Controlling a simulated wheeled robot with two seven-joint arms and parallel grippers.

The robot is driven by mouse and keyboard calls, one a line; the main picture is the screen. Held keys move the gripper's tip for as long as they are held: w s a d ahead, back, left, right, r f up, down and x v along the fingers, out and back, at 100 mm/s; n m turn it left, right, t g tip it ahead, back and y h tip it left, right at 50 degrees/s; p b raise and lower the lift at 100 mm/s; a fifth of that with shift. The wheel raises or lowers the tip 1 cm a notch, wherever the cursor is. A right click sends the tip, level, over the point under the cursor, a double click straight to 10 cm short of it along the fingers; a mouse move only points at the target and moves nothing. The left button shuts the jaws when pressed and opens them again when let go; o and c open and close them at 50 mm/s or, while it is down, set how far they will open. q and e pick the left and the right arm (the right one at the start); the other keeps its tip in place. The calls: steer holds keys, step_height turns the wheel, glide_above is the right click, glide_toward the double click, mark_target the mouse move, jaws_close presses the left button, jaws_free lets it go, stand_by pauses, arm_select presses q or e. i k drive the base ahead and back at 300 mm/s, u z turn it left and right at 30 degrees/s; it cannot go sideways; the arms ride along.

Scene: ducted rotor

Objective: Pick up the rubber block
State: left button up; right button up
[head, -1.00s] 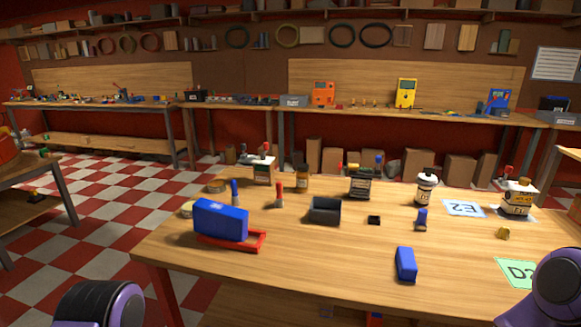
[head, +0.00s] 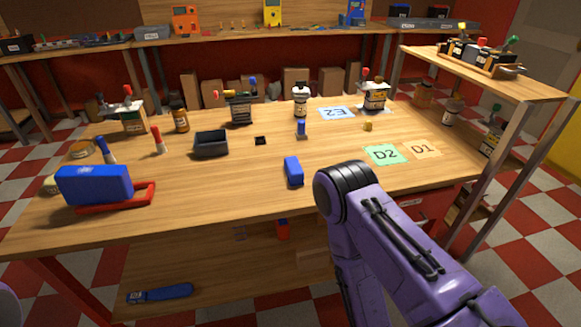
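No label shows which item is the rubber block. Two plain block-like items lie on the wooden workbench (head: 215,185): a blue block (head: 293,171) near the front edge, right of the middle, and a small black block (head: 260,140) farther back. My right arm shows at the lower right, its purple links and black joint in front of the bench edge, to the right of the blue block. Its gripper is not visible. Only a sliver of my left arm shows at the lower left edge, and its gripper is out of view.
A large blue box on a red stand (head: 95,187) is at the left. A dark open bin (head: 211,144), bottles and cards, including D2 (head: 386,155), lie around. A wooden side shelf (head: 485,73) stands at right. The bench front between box and blue block is clear.

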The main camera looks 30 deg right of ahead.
mark_target(295, 173)
steer(key=z, duration=1.8)
steer(key=i, duration=1.15)
steer(key=u, duration=1.9)
